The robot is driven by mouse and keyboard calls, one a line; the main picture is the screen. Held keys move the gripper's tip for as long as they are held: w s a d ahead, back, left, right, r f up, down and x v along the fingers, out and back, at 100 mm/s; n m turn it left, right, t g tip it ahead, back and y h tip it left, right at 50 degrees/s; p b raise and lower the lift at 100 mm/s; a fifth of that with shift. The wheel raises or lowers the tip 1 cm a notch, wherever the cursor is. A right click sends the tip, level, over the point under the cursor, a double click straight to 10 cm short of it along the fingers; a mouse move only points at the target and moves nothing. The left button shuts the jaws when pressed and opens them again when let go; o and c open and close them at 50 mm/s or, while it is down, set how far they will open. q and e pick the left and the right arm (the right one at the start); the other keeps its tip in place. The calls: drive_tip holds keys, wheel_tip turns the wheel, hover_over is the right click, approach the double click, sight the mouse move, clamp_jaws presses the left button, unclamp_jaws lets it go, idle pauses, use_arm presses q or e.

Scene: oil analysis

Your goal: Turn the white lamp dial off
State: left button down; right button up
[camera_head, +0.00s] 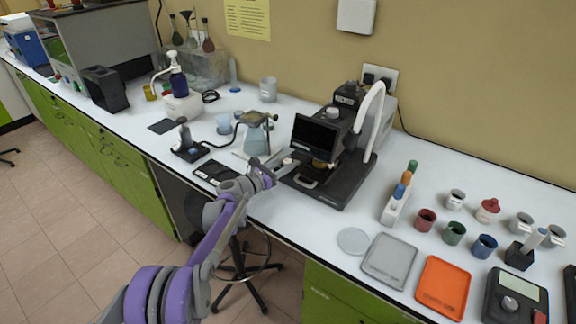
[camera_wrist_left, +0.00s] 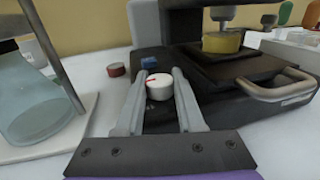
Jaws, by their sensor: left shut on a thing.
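The white lamp dial (camera_wrist_left: 160,88) is a short round knob with a red mark on its upper left. It sits low at the front of the black microscope-like device (camera_head: 326,192), whose dark base also shows in the left wrist view (camera_wrist_left: 225,110). My left gripper (camera_wrist_left: 161,84) has one finger on each side of the dial and is closed on it. In the head view the left gripper (camera_head: 283,166) reaches the device's left front corner, and the dial is too small to make out clearly. My right gripper is not in view.
A flask (camera_head: 256,138) stands on a white stand base (camera_wrist_left: 62,128) close to the left of the gripper. A small red cylinder (camera_wrist_left: 116,69) and a blue block (camera_wrist_left: 149,62) lie behind the dial. Trays (camera_head: 390,259) and cups lie to the right on the bench.

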use_arm(q)
drive_tip(key=shift+s+d+n+t+y, duration=0.1)
drive_tip(key=shift+n+t+y, duration=0.8)
drive_tip(key=shift+t+y, duration=0.1)
drive_tip(key=shift+n+t+y, duration=0.4)
drive_tip(key=shift+y, duration=0.1)
drive_tip(key=shift+n+t+y, duration=0.5)
drive_tip(key=shift+n+y, duration=0.1)
drive_tip(key=shift+y, duration=0.2)
drive_tip(key=shift+n+t+y+p, duration=0.5)
drive_tip(key=shift+n+y+p, duration=0.25)
drive_tip(key=shift+y, duration=0.25)
drive_tip(key=c, duration=0.8)
unclamp_jaws()
drive_tip(key=b+v, duration=0.1)
drive_tip(key=v, duration=0.9)
drive_tip(key=shift+s+a, duration=0.25)
drive_tip(key=shift+s, duration=0.05)
